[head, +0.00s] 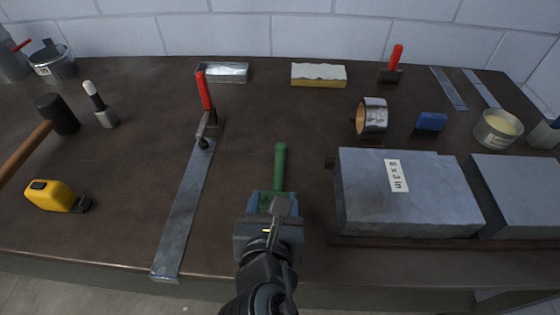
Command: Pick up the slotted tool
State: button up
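A tool with a green handle (280,165) lies on the brown workbench, its handle pointing away from me. It looks like the slotted tool, but its near end is hidden under my gripper, so I see no slot. My gripper (272,203) is over the near part of this tool, at the front middle of the bench. Blue parts show on both sides of the green there. I cannot tell whether the fingers touch the tool or have shut on it.
Left of my gripper a long metal strip (184,215) lies under a red-handled clamp (205,100). A yellow tape measure (50,196) and a mallet (57,114) lie at left. The bench behind the green handle is clear.

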aim_at(279, 180)
jog(key=shift+w+f, duration=0.2)
jog(key=shift+w, duration=0.5)
jog(key=x, duration=0.6)
jog(key=shift+w+d+f, duration=0.2)
jog(key=shift+f, duration=0.2)
grip_shut()
